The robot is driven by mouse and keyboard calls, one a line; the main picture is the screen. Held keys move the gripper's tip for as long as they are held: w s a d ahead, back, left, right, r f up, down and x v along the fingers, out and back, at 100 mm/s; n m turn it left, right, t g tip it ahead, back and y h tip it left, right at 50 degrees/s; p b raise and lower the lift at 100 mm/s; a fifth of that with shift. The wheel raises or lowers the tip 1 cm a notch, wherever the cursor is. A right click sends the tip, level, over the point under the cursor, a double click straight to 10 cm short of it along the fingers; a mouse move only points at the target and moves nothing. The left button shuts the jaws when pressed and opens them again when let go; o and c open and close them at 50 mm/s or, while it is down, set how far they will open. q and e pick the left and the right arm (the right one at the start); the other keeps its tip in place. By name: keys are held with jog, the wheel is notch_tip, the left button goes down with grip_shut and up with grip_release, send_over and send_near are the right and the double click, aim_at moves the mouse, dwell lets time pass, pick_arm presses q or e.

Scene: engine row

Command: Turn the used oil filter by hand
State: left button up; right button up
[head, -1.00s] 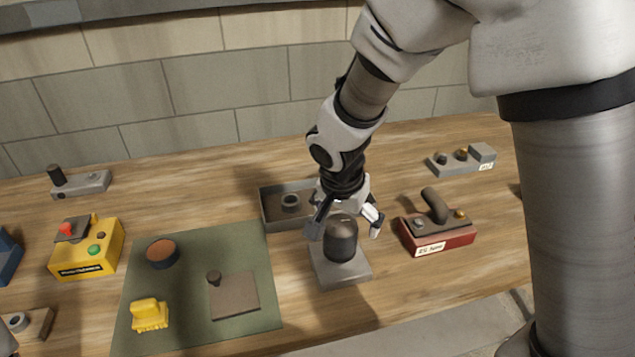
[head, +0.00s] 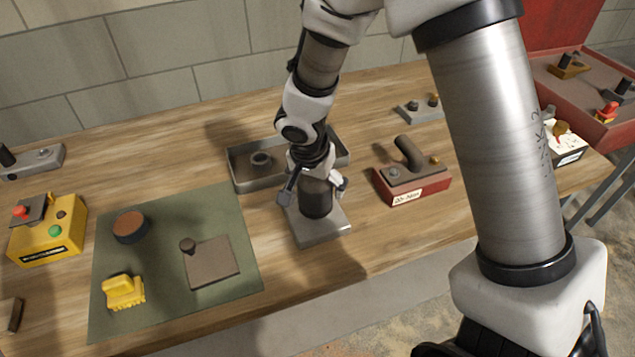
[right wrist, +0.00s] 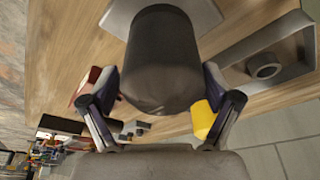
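The used oil filter (head: 317,201) is a dark upright cylinder on a grey square base (head: 323,232) near the bench's front edge. My right gripper (head: 314,190) is over it from above, with one finger on each side. In the right wrist view the filter (right wrist: 162,60) stands between the two fingers of the gripper (right wrist: 160,88). The fingers are spread, and a narrow gap seems to show on each side. The gripper hides the filter's top in the head view. My left gripper is not in view.
A grey tray (head: 243,173) with a ring lies behind the filter. A red-based block (head: 412,187) with a dark handle stands to the right. A green mat (head: 171,305) with several parts and a yellow button box (head: 49,231) lie to the left. A red case (head: 570,90) is at far right.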

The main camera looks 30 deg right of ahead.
jog(key=c, duration=0.9)
jog(key=n, duration=0.1)
jog(key=n+b, duration=0.1)
jog(key=shift+f+n+y+b, duration=0.3)
jog(key=shift+f, duration=0.05)
jog(key=shift+o, duration=0.2)
jog(key=n, duration=0.1)
jog(key=n+t, duration=0.1)
jog(key=shift+a+r+n+y, duration=0.1)
jog(key=shift+a+n+y, duration=0.05)
jog(key=shift+n+y, duration=0.15)
jog(key=shift+r+n+y, duration=0.2)
jog(key=shift+n+y, duration=0.1)
jog(key=shift+n, duration=0.8)
jog(key=n+p, duration=0.1)
jog(key=n, duration=0.1)
jog(key=n+y+p, duration=0.1)
jog(key=n+p, duration=0.1)
jog(key=n, duration=0.1)
jog(key=shift+a+r+n, duration=0.15)
jog(key=shift+r+n, duration=0.05)
jog(key=shift+n, duration=0.1)
jog(key=n+y+p, duration=0.1)
jog(key=n+p, duration=0.2)
jog(key=p, duration=0.1)
jog(key=shift+w+a+n, duration=0.1)
jog(key=shift+n, duration=0.3)
jog(key=shift+f+n, duration=0.2)
jog(key=shift+n, duration=0.1)
